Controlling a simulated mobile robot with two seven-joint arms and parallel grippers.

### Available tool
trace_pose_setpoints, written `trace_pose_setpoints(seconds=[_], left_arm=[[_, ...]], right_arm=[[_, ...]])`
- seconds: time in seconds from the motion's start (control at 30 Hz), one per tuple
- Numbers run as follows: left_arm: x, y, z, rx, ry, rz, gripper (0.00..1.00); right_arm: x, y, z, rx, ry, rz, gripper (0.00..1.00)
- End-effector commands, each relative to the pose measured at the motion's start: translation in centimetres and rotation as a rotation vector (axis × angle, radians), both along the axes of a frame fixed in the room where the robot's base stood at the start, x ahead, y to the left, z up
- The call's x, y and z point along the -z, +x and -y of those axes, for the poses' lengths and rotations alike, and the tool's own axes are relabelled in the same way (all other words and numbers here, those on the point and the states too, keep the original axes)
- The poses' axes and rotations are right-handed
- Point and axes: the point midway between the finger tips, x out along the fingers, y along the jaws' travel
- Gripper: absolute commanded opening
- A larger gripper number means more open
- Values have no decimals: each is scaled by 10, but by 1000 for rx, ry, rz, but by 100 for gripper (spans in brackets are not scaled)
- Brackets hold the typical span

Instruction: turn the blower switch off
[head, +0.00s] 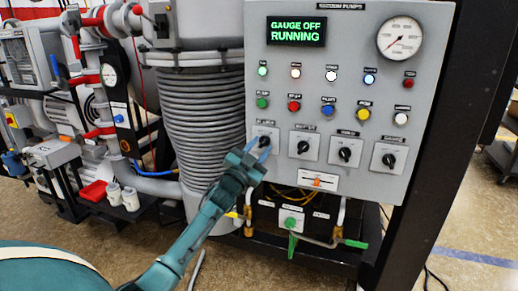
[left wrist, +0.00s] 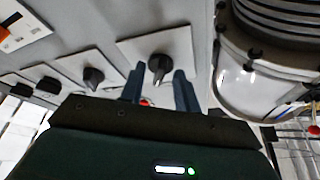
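A row of black rotary switches on white plates runs along the lower part of the grey control panel (head: 340,95). Their labels are too small to read surely, so I cannot tell by name which is the blower switch. My left gripper (head: 256,149) is at the leftmost switch (head: 264,141) in the head view and partly covers it. In the left wrist view that switch's black knob (left wrist: 160,67) lies between the two fingertips of my left gripper (left wrist: 160,84), with a gap on each side. The fingers are open. My right gripper is not in view.
The panel display (head: 296,31) reads "GAUGE OFF RUNNING". Other rotary switches (head: 345,154) stand to the right, with coloured buttons (head: 328,111) above. A small orange slider (head: 318,182) and a green-handled valve (head: 292,243) sit below. A ribbed grey column (head: 200,120) stands close on the left.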

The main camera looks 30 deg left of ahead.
Motion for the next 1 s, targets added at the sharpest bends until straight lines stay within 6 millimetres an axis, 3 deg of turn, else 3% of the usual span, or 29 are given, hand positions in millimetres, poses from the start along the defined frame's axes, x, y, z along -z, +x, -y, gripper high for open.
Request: trace_pose_setpoints(seconds=[0.2,0.6,1.0], left_arm=[[0,0,0,0,0,0,32],[0,0,0,0,-1,0,0],[1,0,1,1,-25,6,0]], right_arm=[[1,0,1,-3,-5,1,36],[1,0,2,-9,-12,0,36],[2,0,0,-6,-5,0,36]])
